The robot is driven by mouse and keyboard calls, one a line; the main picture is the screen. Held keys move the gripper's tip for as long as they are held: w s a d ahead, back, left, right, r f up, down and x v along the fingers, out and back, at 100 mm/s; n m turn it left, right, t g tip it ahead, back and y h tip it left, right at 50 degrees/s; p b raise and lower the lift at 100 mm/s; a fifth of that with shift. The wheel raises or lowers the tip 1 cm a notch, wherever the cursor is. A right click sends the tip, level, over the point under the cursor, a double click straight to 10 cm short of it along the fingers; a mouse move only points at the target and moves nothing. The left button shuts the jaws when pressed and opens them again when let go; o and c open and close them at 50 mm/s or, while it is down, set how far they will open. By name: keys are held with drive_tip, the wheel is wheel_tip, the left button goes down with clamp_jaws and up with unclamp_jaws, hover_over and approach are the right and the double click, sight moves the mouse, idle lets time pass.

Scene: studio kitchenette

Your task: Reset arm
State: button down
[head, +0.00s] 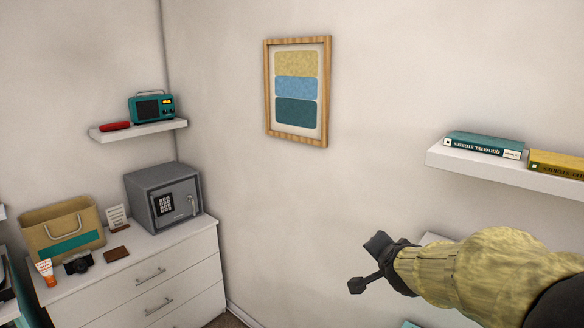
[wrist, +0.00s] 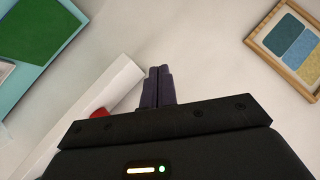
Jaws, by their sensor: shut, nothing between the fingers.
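My gripper (head: 367,265) is in the lower right of the head view, at the end of my sleeved arm. It is held up in the air in front of the bare wall. In the wrist view my gripper (wrist: 158,72) points up the picture, with its two dark fingers together and nothing between them.
A white dresser (head: 190,262) at left carries a grey safe (head: 163,197), a paper bag (head: 62,232) and a camera (head: 78,263). Wall shelves hold a teal radio (head: 152,107) and books (head: 484,144).

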drive_tip(key=s+a+f+n+g+y, duration=0.1)
drive_tip(key=s+f+n+g, duration=0.3)
drive_tip(key=s+f, duration=0.4)
drive_tip(key=s+a+f+n+g, duration=0.4)
drive_tip(key=s+f+n, duration=0.2)
drive_tip(key=s+f, duration=0.3)
drive_tip(key=shift+s+g+y, duration=0.4)
drive_tip(key=shift+s, duration=0.4)
drive_tip(key=shift+w, duration=0.15)
